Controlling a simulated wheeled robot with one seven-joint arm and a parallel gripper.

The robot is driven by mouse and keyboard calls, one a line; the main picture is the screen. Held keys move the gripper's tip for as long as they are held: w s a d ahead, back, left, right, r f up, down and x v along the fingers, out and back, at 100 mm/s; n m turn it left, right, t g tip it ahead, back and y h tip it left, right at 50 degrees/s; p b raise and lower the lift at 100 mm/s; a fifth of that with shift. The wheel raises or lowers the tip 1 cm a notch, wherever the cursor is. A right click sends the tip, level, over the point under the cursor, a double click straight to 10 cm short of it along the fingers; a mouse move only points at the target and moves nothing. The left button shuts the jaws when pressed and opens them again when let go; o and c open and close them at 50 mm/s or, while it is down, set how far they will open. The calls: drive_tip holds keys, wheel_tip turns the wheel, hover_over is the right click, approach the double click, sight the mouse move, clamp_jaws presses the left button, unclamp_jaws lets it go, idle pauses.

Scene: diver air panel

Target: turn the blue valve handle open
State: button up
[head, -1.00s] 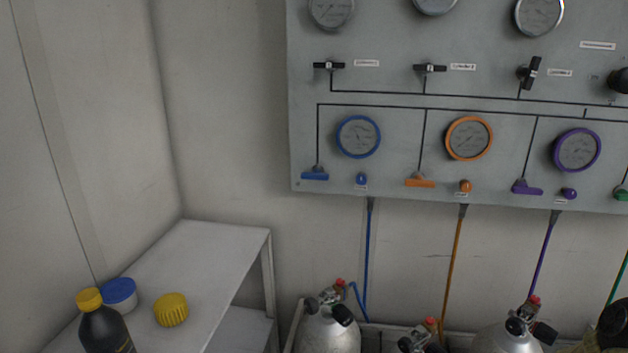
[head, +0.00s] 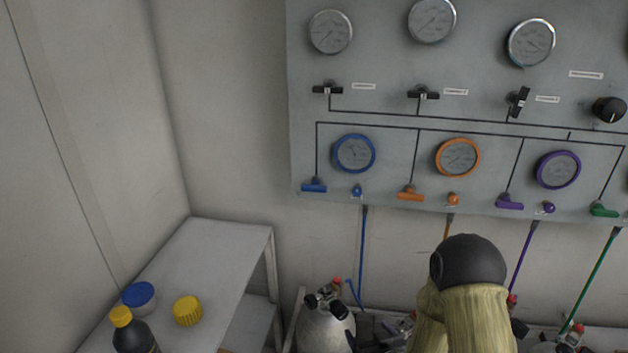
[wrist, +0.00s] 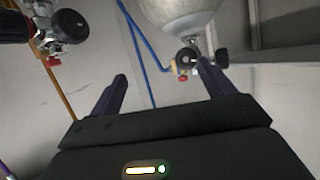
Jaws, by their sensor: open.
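The blue valve handle (head: 314,187) is at the lower left of the grey panel (head: 300,150) in the head view. Its bar lies about level, at the foot of a black line, left of and below the blue-rimmed gauge (head: 354,153). A small blue knob (head: 357,190) sits to its right. My gripper (wrist: 162,70) shows only in the wrist view. Its two dark fingers are wide apart with nothing between them. The blue valve handle is not in the wrist view, so the gripper is away from it.
Orange (head: 410,193), purple (head: 509,202) and green (head: 603,209) handles line the panel's lower edge. Cylinders (head: 325,328) and hoses stand below; a blue hose (wrist: 146,50) passes beyond my fingers. A white shelf (head: 225,255) with a bottle (head: 133,335) and tubs is at left.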

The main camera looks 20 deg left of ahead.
sight(313, 189)
drive_tip(key=s+a+r+m+t+h+p, duration=0.1)
drive_tip(key=a+r+p, duration=0.4)
drive_tip(key=r, duration=0.5)
drive_tip(key=s+a+r+m+t+h+p, duration=0.1)
drive_tip(key=a+r+m+t+h+p, duration=0.1)
drive_tip(key=a+r+p, duration=0.4)
drive_tip(key=s+a+r+m+t+h+p, duration=0.1)
drive_tip(key=a+r+t+p, duration=0.3)
drive_tip(key=r+p, duration=0.6)
wheel_tip(313, 189, up, 4)
drive_tip(key=shift+s+a+m, duration=0.15)
drive_tip(key=shift+a+m, duration=0.25)
drive_tip(key=shift+a, duration=0.6)
drive_tip(key=p+x, duration=0.6)
drive_tip(key=x, duration=1.1)
drive_tip(key=shift+w+r+p, duration=0.1)
drive_tip(key=shift+w+p, duration=0.1)
drive_tip(key=shift+p, duration=0.15)
